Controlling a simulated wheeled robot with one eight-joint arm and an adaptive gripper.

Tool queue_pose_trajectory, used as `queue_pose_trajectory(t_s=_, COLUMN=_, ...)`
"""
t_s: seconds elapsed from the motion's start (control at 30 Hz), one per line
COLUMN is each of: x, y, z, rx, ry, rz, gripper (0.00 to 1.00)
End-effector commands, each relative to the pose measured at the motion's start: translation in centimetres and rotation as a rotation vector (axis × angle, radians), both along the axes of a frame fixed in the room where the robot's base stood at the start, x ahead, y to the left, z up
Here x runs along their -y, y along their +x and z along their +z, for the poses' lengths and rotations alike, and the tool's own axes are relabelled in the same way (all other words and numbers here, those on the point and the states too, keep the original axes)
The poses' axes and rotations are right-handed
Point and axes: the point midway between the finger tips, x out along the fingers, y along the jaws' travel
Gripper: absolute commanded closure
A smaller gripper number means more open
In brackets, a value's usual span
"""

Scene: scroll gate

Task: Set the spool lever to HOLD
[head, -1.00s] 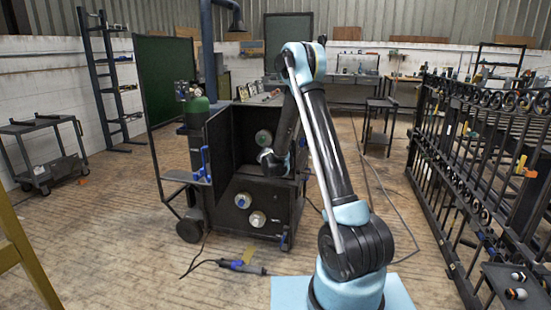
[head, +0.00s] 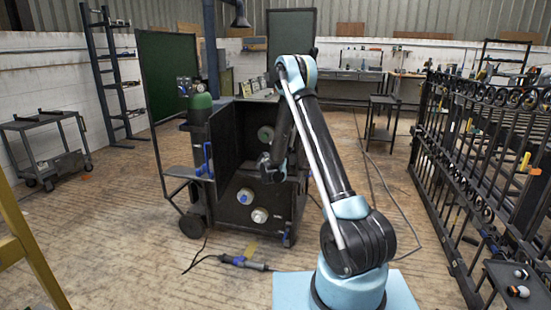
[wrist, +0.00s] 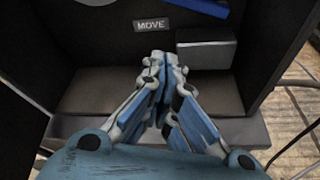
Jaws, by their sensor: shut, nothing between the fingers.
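The wire-feeder-like dark cabinet (head: 230,225) stands in the middle of the head view, its door open on the left. In the wrist view, a MOVE label (wrist: 149,25) is on its dark inner panel. Part of a blue bar (wrist: 203,7), possibly the spool lever, is cut off by the top edge, above and right of the label. No HOLD label shows. My gripper (wrist: 158,60) is shut and empty, in front of the panel and below the label. I cannot tell whether it touches anything. In the head view its fingers are not clear.
A grey box (wrist: 206,49) sticks out from the panel right of my fingers. A green cylinder (head: 199,112) stands left of the cabinet. A cable with a blue-banded handle (head: 240,261) lies on the floor in front. A black iron gate (head: 480,170) stands at right.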

Motion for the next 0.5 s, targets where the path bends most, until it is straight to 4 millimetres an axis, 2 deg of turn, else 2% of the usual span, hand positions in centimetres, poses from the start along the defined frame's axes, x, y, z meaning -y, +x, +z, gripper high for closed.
queue_pose_trajectory(t_s=0.5, x=1.1, y=7.4, z=-2.5, rx=0.000, ry=0.001, rz=-0.001, gripper=1.00)
